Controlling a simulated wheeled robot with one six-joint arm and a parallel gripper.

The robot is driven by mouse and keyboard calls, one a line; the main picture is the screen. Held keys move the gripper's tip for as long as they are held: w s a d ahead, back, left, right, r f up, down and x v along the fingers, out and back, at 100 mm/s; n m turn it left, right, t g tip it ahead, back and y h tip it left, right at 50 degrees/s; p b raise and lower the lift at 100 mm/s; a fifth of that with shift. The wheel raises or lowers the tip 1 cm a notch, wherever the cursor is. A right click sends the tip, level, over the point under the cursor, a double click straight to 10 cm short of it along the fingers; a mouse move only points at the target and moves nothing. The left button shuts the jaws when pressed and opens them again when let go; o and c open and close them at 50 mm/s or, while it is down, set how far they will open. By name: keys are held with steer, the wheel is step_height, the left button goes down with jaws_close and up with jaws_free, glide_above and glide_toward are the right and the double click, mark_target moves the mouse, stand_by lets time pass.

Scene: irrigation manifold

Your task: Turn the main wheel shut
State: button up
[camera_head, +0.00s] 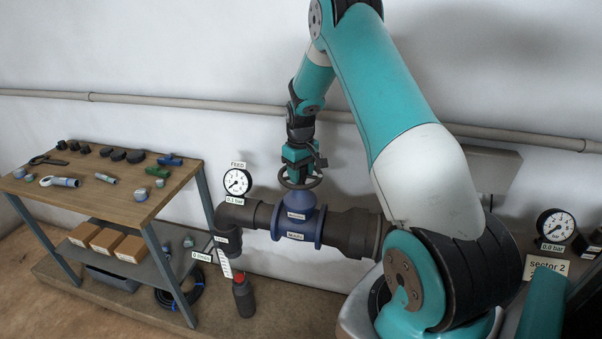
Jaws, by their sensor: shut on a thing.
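The main wheel (313,182) is a dark handwheel on top of the blue valve body (297,222), in the middle of the head view. The valve sits in a dark pipe run. My gripper (299,173) comes down from above and is shut on the wheel at its near left part. The fingertips are small here and partly hidden by the gripper's own body. A white label is on the valve body, too small to read surely.
A pressure gauge (236,182) reading 0.1 bar stands left of the valve. Another gauge (556,226) reads 0.0 bar at right. A wooden bench (110,203) with fittings stands at left. A wall pipe (200,103) runs behind my arm.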

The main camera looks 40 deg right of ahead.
steer(key=o, duration=0.6)
step_height(320, 180, up, 18)
steer(key=b, duration=0.3)
steer(key=shift+f+b, duration=0.25)
steer(key=shift+b, duration=0.15)
steer(key=s+a+r+n+y, duration=0.1)
steer(key=s+a, duration=0.2)
steer(key=a, duration=0.5)
steer(key=s+a+r+n+t, duration=0.1)
steer(key=s+a+n, duration=0.15)
steer(key=a, duration=0.65)
steer(key=s+a+r+n+y, duration=0.1)
steer(key=s+a, duration=0.3)
steer(key=a, duration=0.4)
steer(key=s+a+n, duration=0.1)
steer(key=s+a, duration=0.3)
steer(key=s, duration=0.2)
steer(key=s+a+f+n+y, duration=0.1)
steer(key=s+a, duration=0.3)
steer(key=s, duration=0.1)
steer(key=s+a+n+g+y, duration=0.1)
steer(key=s+a, duration=0.3)
steer(key=s, duration=0.2)
steer(key=shift+s+f, duration=0.35)
steer(key=shift+f, duration=0.05)
